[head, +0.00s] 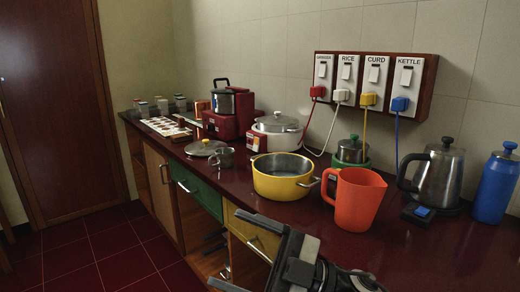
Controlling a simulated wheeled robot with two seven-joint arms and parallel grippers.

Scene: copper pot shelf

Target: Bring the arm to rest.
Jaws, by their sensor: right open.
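My right gripper (238,251) is at the bottom centre of the head view, in front of the counter's drawers. Its two fingers are spread apart and point to the left, with nothing seen between them. The upper finger overlaps the yellow drawer front (252,234) in the picture; whether it touches cannot be told. My left gripper does not show. The yellow pot (282,183) stands on the dark red counter (410,247), above and behind the gripper. The orange jug (355,200) stands to the pot's right.
A steel kettle (439,177) and blue bottle (496,187) stand at the right. A rice cooker (277,134), a lid (205,148) and a small steel cup (222,158) are farther left. Four switches with plugs hang on a wall board (426,78). Red floor (85,250) is clear at left.

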